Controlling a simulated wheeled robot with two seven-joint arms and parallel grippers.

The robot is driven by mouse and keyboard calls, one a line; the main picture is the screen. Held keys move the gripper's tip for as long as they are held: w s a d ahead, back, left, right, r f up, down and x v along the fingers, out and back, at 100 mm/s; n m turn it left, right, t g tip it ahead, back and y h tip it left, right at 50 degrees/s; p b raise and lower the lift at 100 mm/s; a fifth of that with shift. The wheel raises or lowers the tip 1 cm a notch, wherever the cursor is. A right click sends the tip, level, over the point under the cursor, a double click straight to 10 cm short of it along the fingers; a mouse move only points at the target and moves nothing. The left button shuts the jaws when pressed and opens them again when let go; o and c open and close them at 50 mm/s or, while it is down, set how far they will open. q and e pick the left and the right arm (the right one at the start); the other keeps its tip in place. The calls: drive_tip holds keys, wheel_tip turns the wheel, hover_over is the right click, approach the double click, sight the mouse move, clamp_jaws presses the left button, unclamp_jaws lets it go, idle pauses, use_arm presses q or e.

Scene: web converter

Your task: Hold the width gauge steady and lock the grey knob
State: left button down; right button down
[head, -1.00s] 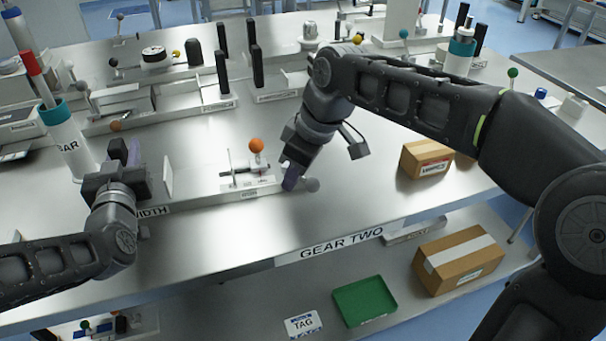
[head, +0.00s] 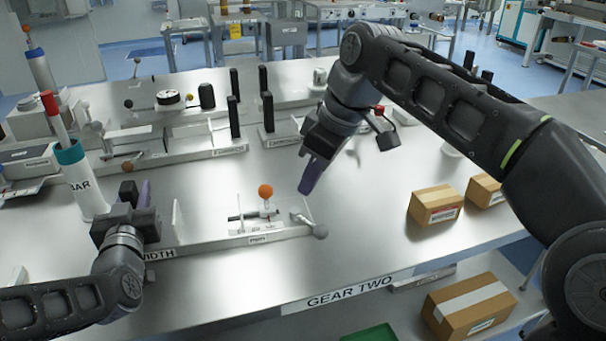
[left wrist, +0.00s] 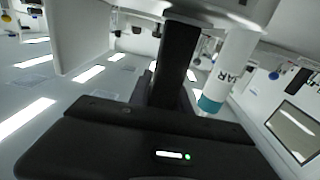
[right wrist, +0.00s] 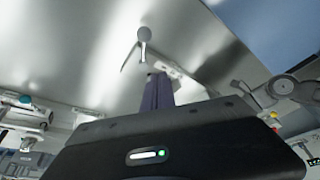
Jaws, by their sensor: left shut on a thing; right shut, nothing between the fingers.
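The width gauge (head: 205,242) is a long pale rail labelled WIDTH near the table's front edge, with an upright pale plate and an orange ball (head: 265,191) on a thin stem. Its grey knob (head: 320,231) sits on a short lever at the rail's right end, pointing toward the front right. It also shows in the right wrist view (right wrist: 144,34). My left gripper (head: 136,194) is shut on the gauge's black post (head: 127,190) at the left end; the post also shows in the left wrist view (left wrist: 177,62). My right gripper (head: 307,188) is shut and empty above the knob, apart from it.
A white BAR cylinder (head: 85,185) with a teal rim stands left of my left gripper. Other gauges with black posts (head: 234,117) stand behind. Cardboard boxes (head: 435,206) lie to the right. The table front between the gauge and boxes is clear.

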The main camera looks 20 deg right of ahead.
use_arm(q)
drive_tip(key=shift+a+f, duration=0.1)
drive_tip(key=shift+f, duration=0.25)
idle(0.4)
drive_tip(key=c, duration=1.5)
unclamp_jaws()
drive_tip(key=o, duration=0.4)
drive_tip(key=shift+r, duration=0.3)
drive_tip(key=s, duration=0.6)
drive_tip(key=shift+s+a, duration=0.15)
drive_tip(key=shift+s, duration=0.55)
